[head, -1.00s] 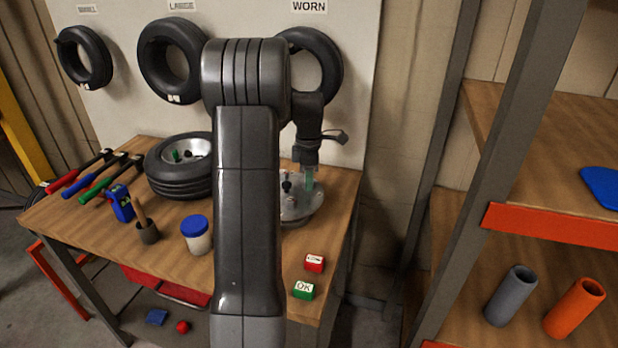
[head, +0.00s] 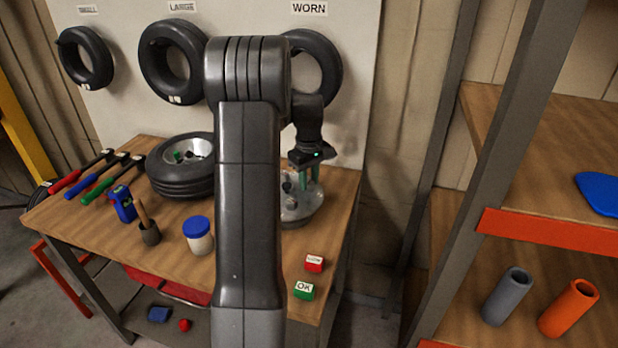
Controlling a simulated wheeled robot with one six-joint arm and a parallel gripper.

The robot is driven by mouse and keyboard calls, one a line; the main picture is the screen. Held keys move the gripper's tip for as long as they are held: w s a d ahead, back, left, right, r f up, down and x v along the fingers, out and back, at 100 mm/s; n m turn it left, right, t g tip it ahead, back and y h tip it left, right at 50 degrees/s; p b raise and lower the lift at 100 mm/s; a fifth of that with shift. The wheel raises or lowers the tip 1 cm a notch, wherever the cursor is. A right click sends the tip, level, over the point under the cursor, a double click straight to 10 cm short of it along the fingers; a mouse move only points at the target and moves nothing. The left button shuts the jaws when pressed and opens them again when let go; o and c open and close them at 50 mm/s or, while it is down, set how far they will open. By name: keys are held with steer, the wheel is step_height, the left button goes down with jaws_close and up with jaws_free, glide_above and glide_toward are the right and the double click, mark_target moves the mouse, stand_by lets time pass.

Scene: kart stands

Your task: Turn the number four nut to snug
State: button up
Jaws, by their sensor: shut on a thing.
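My gripper (head: 308,190) points down over a round grey metal hub (head: 303,217) at the right end of the wooden workbench. Its greenish fingers are close to the hub's top and shut on a nut there; the nut is mostly hidden between them and its number cannot be read. Dark studs or nuts (head: 287,187) stand up on the hub left of the fingers. My arm covers the hub's left side.
A wheel (head: 180,180) lies on the workbench (head: 170,235) left of my arm. A blue-lidded jar (head: 198,236), red block (head: 314,263) and green OK block (head: 304,290) stand in front. A shelf with an orange edge (head: 549,242) rises at right.

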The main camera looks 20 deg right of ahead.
mark_target(309, 182)
steer(key=m, duration=0.7)
steer(key=shift+p, duration=0.3)
steer(key=m, duration=0.4)
steer(key=shift+m, duration=1.7)
steer(key=o, duration=1)
steer(key=shift+r, duration=0.1)
step_height(309, 182, up, 14)
steer(key=shift+b, duration=0.35)
steer(key=shift+f, duration=0.2)
